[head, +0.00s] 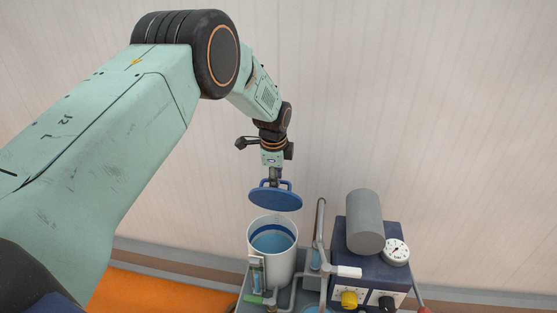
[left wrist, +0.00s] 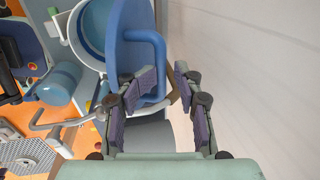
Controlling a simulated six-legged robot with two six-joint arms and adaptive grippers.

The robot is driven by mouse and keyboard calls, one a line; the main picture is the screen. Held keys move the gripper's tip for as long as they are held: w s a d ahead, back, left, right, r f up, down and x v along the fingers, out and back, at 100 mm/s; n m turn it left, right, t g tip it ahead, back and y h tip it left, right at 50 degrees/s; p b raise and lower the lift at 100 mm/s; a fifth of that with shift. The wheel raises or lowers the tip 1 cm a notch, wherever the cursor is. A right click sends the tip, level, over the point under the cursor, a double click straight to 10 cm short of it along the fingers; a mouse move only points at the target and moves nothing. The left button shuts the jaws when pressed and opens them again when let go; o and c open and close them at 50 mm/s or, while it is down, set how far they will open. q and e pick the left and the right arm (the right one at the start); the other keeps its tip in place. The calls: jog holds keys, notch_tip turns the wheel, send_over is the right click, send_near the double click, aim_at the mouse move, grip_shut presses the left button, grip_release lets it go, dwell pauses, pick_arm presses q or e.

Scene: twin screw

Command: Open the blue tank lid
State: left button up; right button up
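The blue tank lid (head: 276,200) is a round disc with a loop handle on top. In the head view it hangs in the air above the open white tank (head: 287,266), with blue liquid inside. My left gripper (head: 275,180) is above the lid with its fingers at the handle. In the left wrist view the lid (left wrist: 120,50) is beyond the left gripper (left wrist: 168,75), and the handle (left wrist: 160,55) passes between its fingers. The tank (left wrist: 88,40) shows open behind the lid. My right gripper is in neither view.
Right of the tank stand a metal pipe (head: 319,230) and a dark blue box (head: 372,268) carrying a grey cylinder (head: 365,222), a gauge (head: 396,251) and knobs. A pale wall (head: 450,110) rises close behind. The space above the tank's right side is clear.

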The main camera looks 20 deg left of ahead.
pick_arm(q)
jog(key=w+a+r+b, duration=0.1)
jog(key=w+r+b, duration=0.1)
jog(key=w+r, duration=0.2)
jog(key=shift+w+a+r, duration=0.2)
jog(key=shift+w+r, duration=0.2)
jog(key=shift+w, duration=0.3)
dwell(0.3)
dwell(0.4)
notch_tip(320, 180, up, 8)
jog(key=s, duration=0.1)
jog(key=shift+s+d, duration=0.2)
jog(key=shift+s, duration=0.05)
dwell(0.3)
dwell(0.5)
